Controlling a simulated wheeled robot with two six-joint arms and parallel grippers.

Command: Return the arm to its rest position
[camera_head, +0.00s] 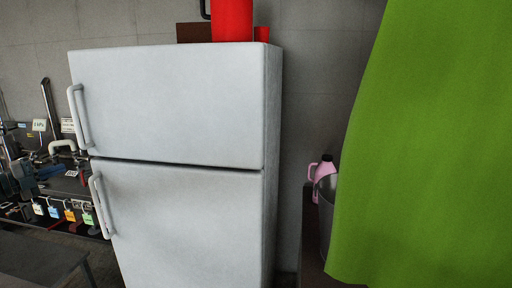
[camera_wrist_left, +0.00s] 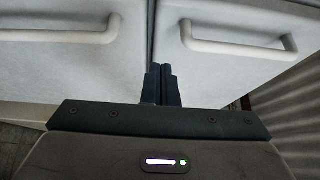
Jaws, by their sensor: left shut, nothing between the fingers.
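My left gripper (camera_head: 50,171) is at the left edge of the head view, to the left of the white fridge (camera_head: 180,105). In the left wrist view its two dark fingers (camera_wrist_left: 162,84) are together with nothing between them. They point toward the seam between the fridge's two doors, with one white handle (camera_wrist_left: 75,36) on the left of the picture and another (camera_wrist_left: 238,46) on the right. The fingers look apart from both handles; the exact gap to the doors is hard to tell. Both fridge doors look shut. My right gripper is not in view.
A bench with pipes, small signs and several coloured tags (camera_head: 70,214) is at the left, behind my gripper. A red container (camera_head: 232,20) stands on the fridge. A green curtain-like sheet (camera_head: 425,150) fills the right, beside a pink jug (camera_head: 322,170) and a grey bucket (camera_head: 327,205).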

